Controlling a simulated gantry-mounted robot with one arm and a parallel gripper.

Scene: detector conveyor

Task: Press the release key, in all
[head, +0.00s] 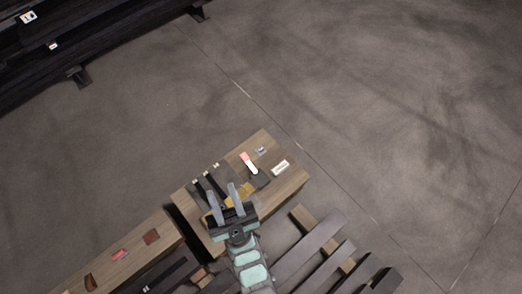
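A wooden-topped table (292,184) stands in the lower middle of the head view. On it lies a red and white piece (249,163) with a dark block beside it, and a small white label-like plate (281,168). I cannot tell for sure which of these is the release key. My gripper (221,190) is over the left part of the table, its two grey fingers apart with nothing visible between them. Its height above the top cannot be told. It partly covers a yellow patch (246,187) and dark strips (200,186).
A small grey item (261,150) lies near the table's far edge. A second wooden bench (140,255) at lower left holds red and brown items. Slatted beams (312,245) lie at lower right. A dark conveyor-like structure (90,45) is at upper left. Open floor surrounds the table's far side.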

